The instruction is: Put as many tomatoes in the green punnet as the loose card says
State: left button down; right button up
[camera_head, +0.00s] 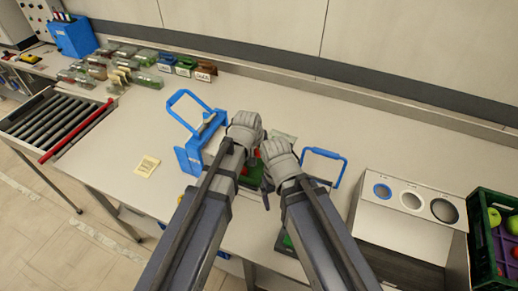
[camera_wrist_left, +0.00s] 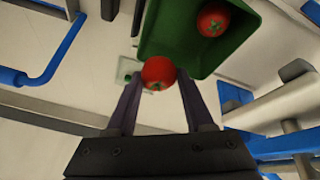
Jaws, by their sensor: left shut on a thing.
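My left gripper (camera_wrist_left: 158,80) is shut on a red tomato (camera_wrist_left: 158,72), held at the near edge of the green punnet (camera_wrist_left: 180,48) in the left wrist view. Another tomato (camera_wrist_left: 213,19) lies inside the punnet. In the head view the punnet (camera_head: 252,178) is mostly hidden by my arms. My right gripper (camera_head: 266,196) is close beside the punnet; its fingers are largely hidden, so I cannot tell whether it is open. A pale yellow card (camera_head: 147,166) lies loose on the bench at the left; its writing is too small to read.
Blue-handled frames stand left (camera_head: 190,150) and right (camera_head: 325,168) of my grippers. A panel with round openings (camera_head: 411,201) and a green crate of produce (camera_head: 483,240) are at right. Clear punnets (camera_head: 148,82) and a roller conveyor (camera_head: 50,122) are at left. The back bench is mostly clear.

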pick_arm(q)
jog(key=shift+f+b, duration=2.2)
jog(key=shift+f, duration=0.45)
pick_arm(e)
jog(key=shift+f, duration=2.7)
pick_arm(q)
jog(key=shift+c, duration=1)
grip_release()
jog(key=shift+r, duration=0.15)
pick_arm(e)
jog(key=shift+r, duration=0.15)
pick_arm(q)
jog(key=shift+r+p, duration=3.4)
jog(key=shift+p, duration=0.15)
pick_arm(e)
notch_tip(320, 180, up, 7)
pick_arm(q)
jog(key=shift+f, duration=0.1)
pick_arm(e)
jog(key=shift+f, duration=0.2)
pick_arm(q)
notch_tip(320, 180, down, 6)
jog(key=b, duration=0.6)
jog(key=shift+f+b, duration=0.25)
jog(key=shift+b, duration=0.1)
pick_arm(e)
notch_tip(320, 180, down, 6)
jog(key=shift+f, duration=0.25)
